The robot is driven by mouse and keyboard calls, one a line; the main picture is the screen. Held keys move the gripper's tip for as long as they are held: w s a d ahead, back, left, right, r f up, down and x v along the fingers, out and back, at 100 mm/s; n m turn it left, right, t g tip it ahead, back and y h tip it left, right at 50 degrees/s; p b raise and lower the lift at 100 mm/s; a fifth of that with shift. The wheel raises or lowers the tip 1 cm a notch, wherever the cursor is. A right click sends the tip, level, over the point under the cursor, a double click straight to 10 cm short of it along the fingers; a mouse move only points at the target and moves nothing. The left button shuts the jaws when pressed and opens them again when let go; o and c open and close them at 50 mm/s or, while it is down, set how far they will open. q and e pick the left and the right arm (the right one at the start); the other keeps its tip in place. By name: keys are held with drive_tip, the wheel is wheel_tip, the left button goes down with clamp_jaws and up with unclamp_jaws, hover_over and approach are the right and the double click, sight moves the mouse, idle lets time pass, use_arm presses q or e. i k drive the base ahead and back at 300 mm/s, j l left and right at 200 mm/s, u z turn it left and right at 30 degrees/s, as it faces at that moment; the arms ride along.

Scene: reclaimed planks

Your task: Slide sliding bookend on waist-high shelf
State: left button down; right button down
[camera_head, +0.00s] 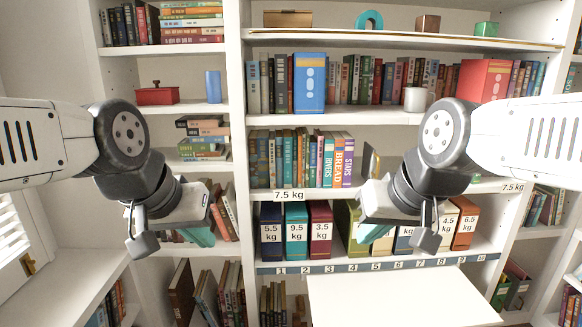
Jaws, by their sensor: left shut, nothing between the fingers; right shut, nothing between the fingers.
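A dark upright piece with a yellowish edge (370,160), which looks like the bookend, stands at the right end of a row of books (300,160) on the middle shelf (340,190). Its lower part is partly hidden by my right gripper. My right gripper (426,238) is shut and empty, in front of the binders on the shelf below and right of the bookend. My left gripper (142,240) is shut and empty, hanging in front of the left bookcase, far left of the bookend. Neither gripper visibly touches anything.
Labelled binders (296,228) stand on the shelf below, above a numbered strip (360,266). A white surface (390,298) juts out underneath. A white mug (417,98), a blue box (309,83) and a red box (482,80) stand on the shelf above.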

sight(369, 153)
drive_tip(key=z, duration=0.75)
